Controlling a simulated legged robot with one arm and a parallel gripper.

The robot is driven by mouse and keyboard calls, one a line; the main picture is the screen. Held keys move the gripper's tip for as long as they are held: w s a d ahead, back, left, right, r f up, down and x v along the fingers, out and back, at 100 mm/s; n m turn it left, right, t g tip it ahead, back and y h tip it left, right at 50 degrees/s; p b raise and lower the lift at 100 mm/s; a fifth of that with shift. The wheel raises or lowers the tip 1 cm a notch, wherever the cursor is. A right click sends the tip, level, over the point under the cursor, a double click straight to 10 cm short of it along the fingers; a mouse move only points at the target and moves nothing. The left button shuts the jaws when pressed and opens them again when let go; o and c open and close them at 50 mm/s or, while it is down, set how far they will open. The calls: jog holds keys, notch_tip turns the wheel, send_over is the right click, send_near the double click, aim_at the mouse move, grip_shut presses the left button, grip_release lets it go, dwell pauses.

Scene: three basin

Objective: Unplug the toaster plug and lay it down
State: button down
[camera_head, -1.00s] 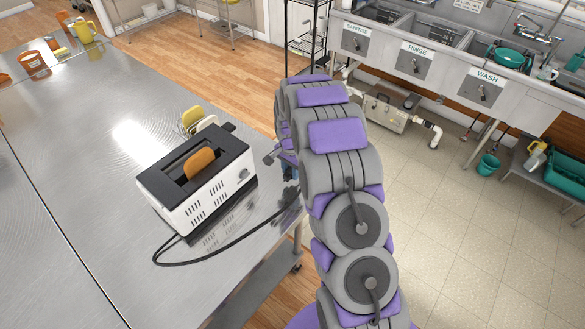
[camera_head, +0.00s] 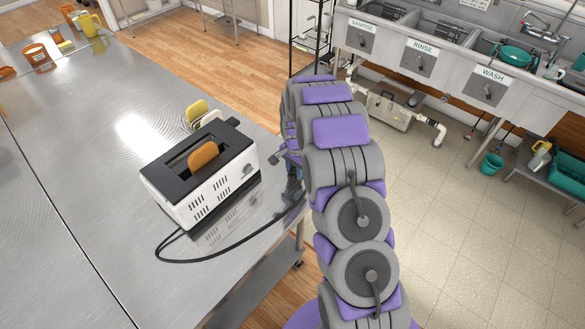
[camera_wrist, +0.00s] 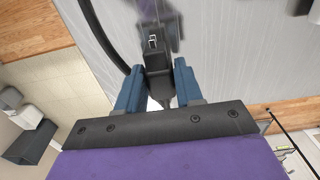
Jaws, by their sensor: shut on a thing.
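The toaster (camera_head: 222,190), white with a black top, stands on the steel table with a slice of toast (camera_head: 203,155) showing in its slot. Its black cord (camera_head: 215,257) loops over the tabletop and runs right to my gripper (camera_head: 294,193) near the table's right edge. In the wrist view my gripper (camera_wrist: 159,70) has its blue fingers shut on the black plug (camera_wrist: 155,60). The plug's metal prongs (camera_wrist: 153,42) show bare, pointing away from the fingers over the steel surface. Whether the plug touches the table I cannot tell.
The steel table (camera_head: 95,165) is clear left of the toaster. Yellowish slices in a pale holder (camera_head: 198,112) stand behind it. Orange and yellow containers (camera_head: 88,25) sit at the far left. The sink unit (camera_head: 460,65) stands across the floor on the right.

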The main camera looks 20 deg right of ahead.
jog(key=shift+d+f, duration=0.2)
jog(key=shift+d, duration=0.3)
jog(key=shift+d+f, duration=0.2)
jog(key=shift+d, duration=0.25)
jog(key=shift+d+f, duration=0.2)
jog(key=shift+f, duration=0.1)
jog(key=shift+a+f, duration=0.2)
jog(key=shift+a, duration=0.35)
jog(key=shift+a+f, duration=0.2)
jog(key=shift+a, duration=0.3)
jog(key=c, duration=1.1)
grip_release()
jog(key=shift+a, duration=0.15)
jog(key=shift+o, duration=1.5)
jog(key=shift+d, duration=0.3)
jog(key=shift+o, duration=0.8)
jog(key=shift+d, duration=0.7)
jog(key=shift+a+r, duration=0.35)
jog(key=shift+a, duration=0.2)
jog(key=shift+a+r, duration=0.3)
jog(key=shift+r, duration=0.5)
jog(key=shift+r+p, duration=0.25)
jog(key=shift+p, duration=0.05)
jog(key=shift+d+r, duration=0.1)
jog(key=shift+d, duration=0.65)
jog(key=shift+a+r, duration=0.15)
jog(key=shift+r, duration=0.25)
notch_tip(320, 180, up, 16)
jog(key=p, duration=0.1)
jog(key=shift+r, duration=0.15)
